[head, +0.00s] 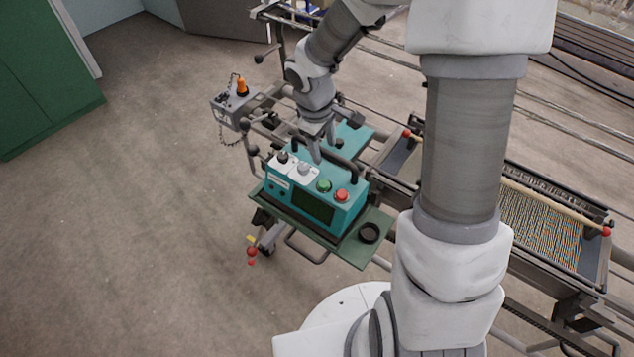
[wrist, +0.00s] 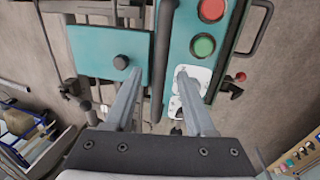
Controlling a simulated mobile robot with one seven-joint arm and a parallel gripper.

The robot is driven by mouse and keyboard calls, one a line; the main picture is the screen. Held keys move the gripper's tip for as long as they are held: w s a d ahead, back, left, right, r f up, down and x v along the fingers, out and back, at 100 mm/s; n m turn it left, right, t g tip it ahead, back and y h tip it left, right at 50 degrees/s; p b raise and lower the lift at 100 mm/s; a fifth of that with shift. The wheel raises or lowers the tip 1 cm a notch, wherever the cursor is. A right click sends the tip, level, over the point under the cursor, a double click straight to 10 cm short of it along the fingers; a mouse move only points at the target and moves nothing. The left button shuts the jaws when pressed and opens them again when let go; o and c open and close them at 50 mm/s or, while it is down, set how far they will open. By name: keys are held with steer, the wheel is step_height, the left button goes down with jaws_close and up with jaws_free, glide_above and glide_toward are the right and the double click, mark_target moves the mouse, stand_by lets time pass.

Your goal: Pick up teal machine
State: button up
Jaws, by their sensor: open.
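The teal machine (head: 308,211) is a box with a dark screen, green and red buttons, a white control panel and a black carry handle (head: 353,165) along its top. It sits on a green tray (head: 365,251). In the wrist view, part of the machine (wrist: 199,68) shows at right, with its buttons. My gripper (head: 325,148) is over the top of the machine, at the handle. In the wrist view my gripper (wrist: 158,73) is open, and the dark handle bar (wrist: 166,40) appears between its fingers. Contact cannot be told.
A teal plate with a black knob (wrist: 107,55) lies beside the machine. A grey box with an orange part (head: 232,107) stands at left. The loom frame with warp threads (head: 540,225) is at right. Floor at left is clear.

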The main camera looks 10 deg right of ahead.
mark_target(324, 161)
steer(key=shift+w+d+f, duration=0.1)
steer(key=shift+f, duration=0.5)
steer(key=shift+w+d+f, duration=0.1)
steer(key=shift+f, duration=0.5)
jaws_close()
steer(key=shift+w+r, duration=0.1)
steer(key=shift+r, duration=0.05)
stand_by(0.3)
